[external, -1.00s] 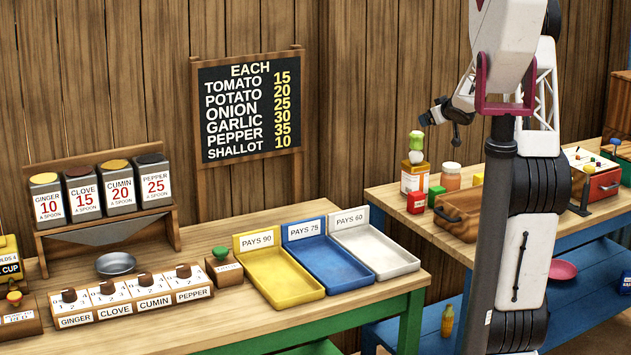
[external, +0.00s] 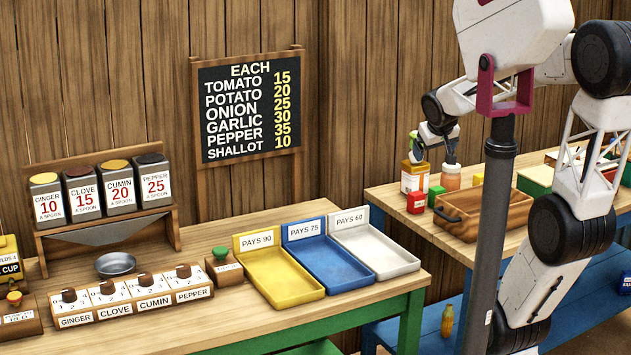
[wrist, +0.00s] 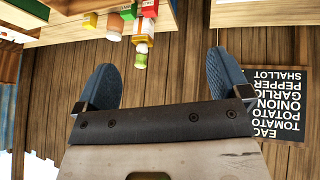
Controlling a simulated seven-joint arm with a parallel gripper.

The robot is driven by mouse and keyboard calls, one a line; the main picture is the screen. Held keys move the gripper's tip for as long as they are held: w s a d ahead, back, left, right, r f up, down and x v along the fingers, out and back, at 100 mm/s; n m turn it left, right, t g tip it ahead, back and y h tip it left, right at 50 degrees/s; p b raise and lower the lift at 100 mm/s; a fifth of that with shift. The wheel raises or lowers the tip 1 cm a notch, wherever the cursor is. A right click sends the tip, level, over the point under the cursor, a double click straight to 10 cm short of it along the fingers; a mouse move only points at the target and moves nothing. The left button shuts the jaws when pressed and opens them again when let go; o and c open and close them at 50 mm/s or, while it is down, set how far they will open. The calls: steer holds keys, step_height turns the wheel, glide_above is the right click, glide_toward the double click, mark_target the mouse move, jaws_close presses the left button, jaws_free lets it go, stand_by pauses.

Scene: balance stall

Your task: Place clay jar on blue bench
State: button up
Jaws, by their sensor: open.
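A salmon-orange jar with a pale lid, which looks like the clay jar (external: 451,178), stands on the right wooden table beside a taller orange-and-white bottle (external: 414,178). In the wrist view, which is upside down, the jar (wrist: 114,26) is at the top, left of centre. My gripper (external: 436,157) is open and empty, its fingers pointing down just above and close to the jar and bottle. Its two blue-grey fingers also show in the wrist view (wrist: 162,85). The blue bench (external: 577,290) is low at the right, partly hidden by my arm.
A red box (external: 416,203), a green box (external: 436,195) and a wooden tray (external: 458,228) stand near the jar. A yellow bottle (external: 447,320) is below the table. The left table holds yellow (external: 280,290), blue and white trays.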

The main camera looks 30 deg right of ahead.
steer(key=s+a+f+g+y, duration=0.1)
steer(key=s+a, duration=0.3)
steer(key=s, duration=0.4)
steer(key=s+a+f+n+g+y, duration=0.1)
steer(key=s+a+f+g+y, duration=0.1)
steer(key=s+a, duration=0.3)
steer(key=s, duration=0.2)
steer(key=shift+s+a+f+g, duration=0.2)
steer(key=shift+s+f+g, duration=0.1)
steer(key=shift+s+f, duration=0.1)
